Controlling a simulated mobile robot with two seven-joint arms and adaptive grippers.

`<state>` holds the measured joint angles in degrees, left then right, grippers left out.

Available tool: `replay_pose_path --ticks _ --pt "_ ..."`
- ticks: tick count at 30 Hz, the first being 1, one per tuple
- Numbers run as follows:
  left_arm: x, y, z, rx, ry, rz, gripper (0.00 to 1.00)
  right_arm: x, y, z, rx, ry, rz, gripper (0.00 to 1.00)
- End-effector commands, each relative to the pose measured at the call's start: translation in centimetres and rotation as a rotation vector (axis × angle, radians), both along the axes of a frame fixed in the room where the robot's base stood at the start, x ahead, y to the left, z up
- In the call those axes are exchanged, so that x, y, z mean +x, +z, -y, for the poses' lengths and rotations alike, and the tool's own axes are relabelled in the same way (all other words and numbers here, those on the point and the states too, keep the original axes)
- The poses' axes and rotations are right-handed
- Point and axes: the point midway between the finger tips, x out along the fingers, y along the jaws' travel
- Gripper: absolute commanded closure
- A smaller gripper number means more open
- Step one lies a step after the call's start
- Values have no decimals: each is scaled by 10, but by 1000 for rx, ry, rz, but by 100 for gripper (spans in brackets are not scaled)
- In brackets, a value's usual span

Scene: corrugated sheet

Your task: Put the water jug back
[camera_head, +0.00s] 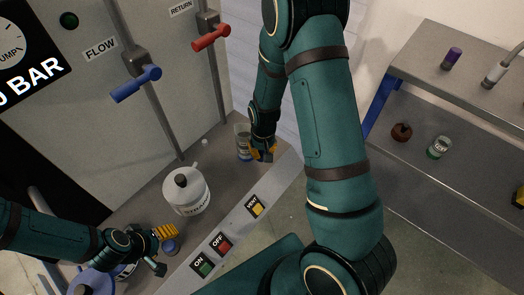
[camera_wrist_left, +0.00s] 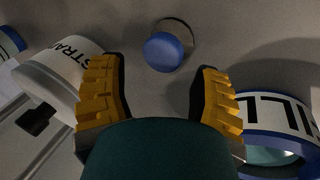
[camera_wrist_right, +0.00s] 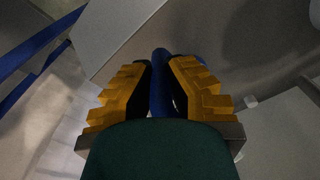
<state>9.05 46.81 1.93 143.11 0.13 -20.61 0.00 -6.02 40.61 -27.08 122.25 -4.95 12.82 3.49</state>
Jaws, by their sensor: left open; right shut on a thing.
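The water jug (camera_head: 242,142), a clear vessel with a blue lower part, stands on the grey counter by the wall, partly hidden by my right gripper (camera_head: 263,153). In the right wrist view, the right fingers are shut on a blue upright part (camera_wrist_right: 159,80), which looks like the jug's handle; the rest of the jug is mostly hidden. My left gripper (camera_head: 165,240) is open and empty over the counter front, beside a blue round knob (camera_head: 171,247). In the left wrist view the knob (camera_wrist_left: 163,52) lies ahead, between and beyond the open fingertips.
A white canister (camera_head: 187,192) with a black knob stands mid-counter. A blue-rimmed FILL container (camera_wrist_left: 270,125) is beside the left gripper. ON, OFF and VENT buttons (camera_head: 222,243) line the front edge. Blue (camera_head: 137,84) and red (camera_head: 211,37) levers hang above. A shelf (camera_head: 450,110) holds small items at right.

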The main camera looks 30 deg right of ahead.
Motion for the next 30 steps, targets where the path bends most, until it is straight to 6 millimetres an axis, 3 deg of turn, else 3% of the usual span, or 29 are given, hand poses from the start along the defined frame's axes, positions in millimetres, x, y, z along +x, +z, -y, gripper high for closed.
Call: replay_pose_path --ticks 4,5,6,19,30 --pt "0 -4 0 0 0 0 37 0 -4 0 0 0 0 100" --pt "0 -3 0 0 0 0 37 0 -3 0 0 0 0 78" --pt "0 -3 0 0 0 0 37 0 -3 0 0 0 0 66" --pt "0 1 0 0 0 0 37 0 5 0 0 0 1 66" --pt "0 8 0 0 -1 -1 37 -2 76 0 0 1 5 66"
